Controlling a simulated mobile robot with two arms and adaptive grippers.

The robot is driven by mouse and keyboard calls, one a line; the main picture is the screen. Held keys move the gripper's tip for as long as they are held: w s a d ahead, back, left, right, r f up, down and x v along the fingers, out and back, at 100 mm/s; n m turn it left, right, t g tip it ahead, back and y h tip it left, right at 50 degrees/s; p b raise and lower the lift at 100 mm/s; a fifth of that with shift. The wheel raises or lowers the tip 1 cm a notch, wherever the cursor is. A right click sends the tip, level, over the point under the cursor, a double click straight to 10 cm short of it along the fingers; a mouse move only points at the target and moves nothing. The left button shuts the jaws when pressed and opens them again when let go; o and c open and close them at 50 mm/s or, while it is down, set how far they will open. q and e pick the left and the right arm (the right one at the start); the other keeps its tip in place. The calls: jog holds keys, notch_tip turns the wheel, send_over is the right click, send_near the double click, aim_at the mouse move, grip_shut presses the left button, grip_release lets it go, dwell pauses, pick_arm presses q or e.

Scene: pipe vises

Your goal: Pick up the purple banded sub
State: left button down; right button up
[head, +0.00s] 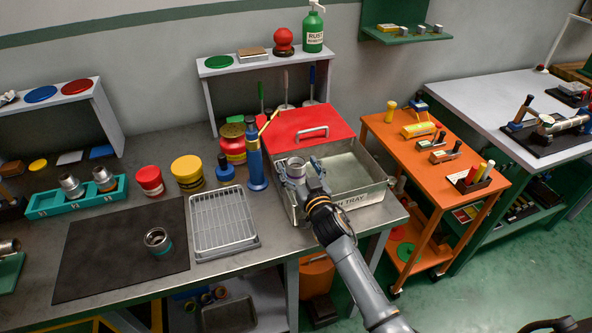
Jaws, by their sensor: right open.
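A short grey metal sub (296,168) with a faint purplish tint stands in the left part of the metal wash tray (362,197), under the edge of its red lid (290,125). My right gripper (301,172) reaches in from the lower right and is open, its fingers around or just beside this sub. The gripper hides part of the sub, and I cannot tell whether they touch. My left gripper is not in view.
A teal-banded sub (158,241) stands on the black mat (95,262). Two more subs sit in the teal holder (50,208). A wire rack (222,222) and a tall blue bottle (255,165) stand left of the tray. An orange cart (385,130) is to the right.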

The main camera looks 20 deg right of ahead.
jog(key=shift+w, duration=0.25)
jog(key=shift+s, duration=0.1)
jog(key=c, duration=1.6)
jog(key=shift+r, duration=0.15)
